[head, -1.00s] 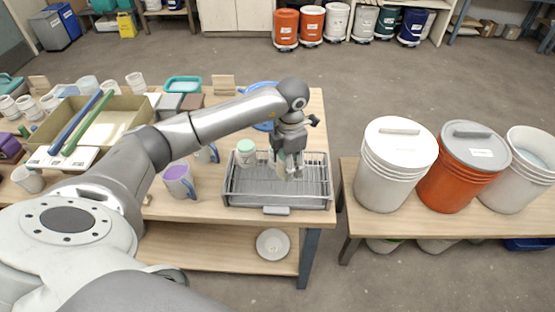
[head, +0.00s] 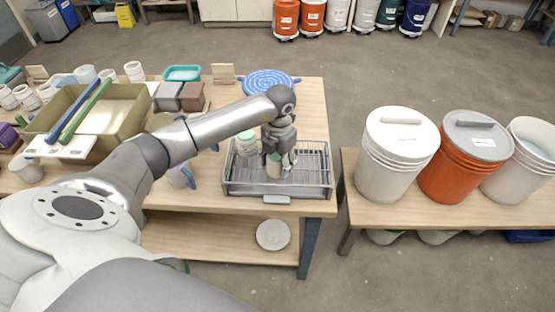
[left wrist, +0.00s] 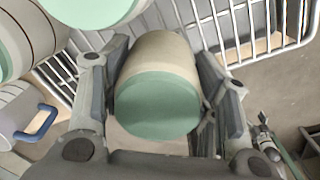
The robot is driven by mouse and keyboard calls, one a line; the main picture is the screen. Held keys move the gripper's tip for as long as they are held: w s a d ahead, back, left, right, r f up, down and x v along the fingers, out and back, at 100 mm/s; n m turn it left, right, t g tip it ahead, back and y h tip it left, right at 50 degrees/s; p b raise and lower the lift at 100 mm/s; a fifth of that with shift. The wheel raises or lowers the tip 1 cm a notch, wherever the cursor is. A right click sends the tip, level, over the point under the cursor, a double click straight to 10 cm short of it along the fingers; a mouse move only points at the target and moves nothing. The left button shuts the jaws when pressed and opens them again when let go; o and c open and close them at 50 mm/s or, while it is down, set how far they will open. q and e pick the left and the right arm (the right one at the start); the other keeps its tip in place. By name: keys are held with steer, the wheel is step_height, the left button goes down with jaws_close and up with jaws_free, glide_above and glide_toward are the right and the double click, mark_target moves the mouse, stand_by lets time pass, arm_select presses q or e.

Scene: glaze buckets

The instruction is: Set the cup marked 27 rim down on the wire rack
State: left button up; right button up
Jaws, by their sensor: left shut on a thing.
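My left gripper (head: 276,150) is shut on a cream cup (head: 273,170) over the wire rack (head: 230,188). In the left wrist view the held cup (left wrist: 155,58) sits between both fingers, its green end facing the camera. Its other end points away toward the rack wires (left wrist: 262,45). I cannot tell whether it touches the wires. No number is readable on it. Another cream cup with a green end up (head: 245,143) stands at the rack's left, just beside the held cup. My right gripper is not in view.
A mug with a blue handle (head: 181,176) stands left of the rack. A blue patterned round piece (head: 268,82) lies behind it. Lidded buckets (head: 397,160) stand on the bench at right, across a gap. The rack's right part looks free.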

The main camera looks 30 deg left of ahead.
arm_select(q)
steer(key=shift+f, duration=0.25)
stand_by(0.5)
stand_by(0.4)
steer(key=shift+f+b, duration=0.3)
steer(key=shift+b, duration=0.2)
steer(key=o, duration=1.2)
steer(key=r, duration=1.2)
steer(key=shift+d, duration=0.2)
